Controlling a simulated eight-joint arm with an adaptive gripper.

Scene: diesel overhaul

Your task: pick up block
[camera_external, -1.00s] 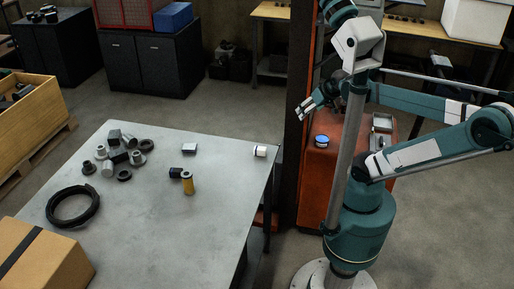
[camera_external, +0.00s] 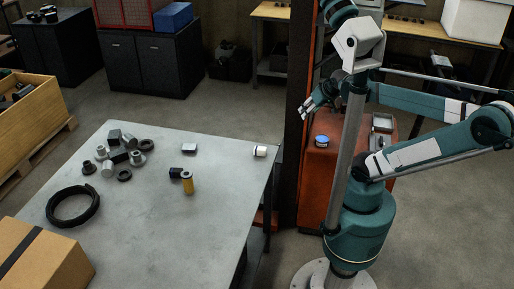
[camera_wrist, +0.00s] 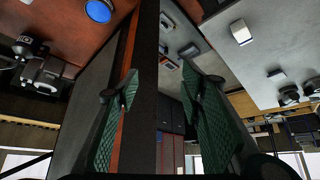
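A darker block (camera_external: 114,135) lies further left among round parts. Which one the task means I cannot tell. My gripper (camera_external: 307,107) is in the air to the right of the table, well apart from both blocks. In the wrist view my gripper (camera_wrist: 157,88) shows two green ridged finger pads spread apart with nothing between them. It is open and empty.
A dark post and red cabinet (camera_external: 320,175) stand between my arm and the table. A yellow cylinder (camera_external: 188,184), a black ring (camera_external: 73,206) and a cardboard box (camera_external: 40,255) are also on the table. The table's right front is clear.

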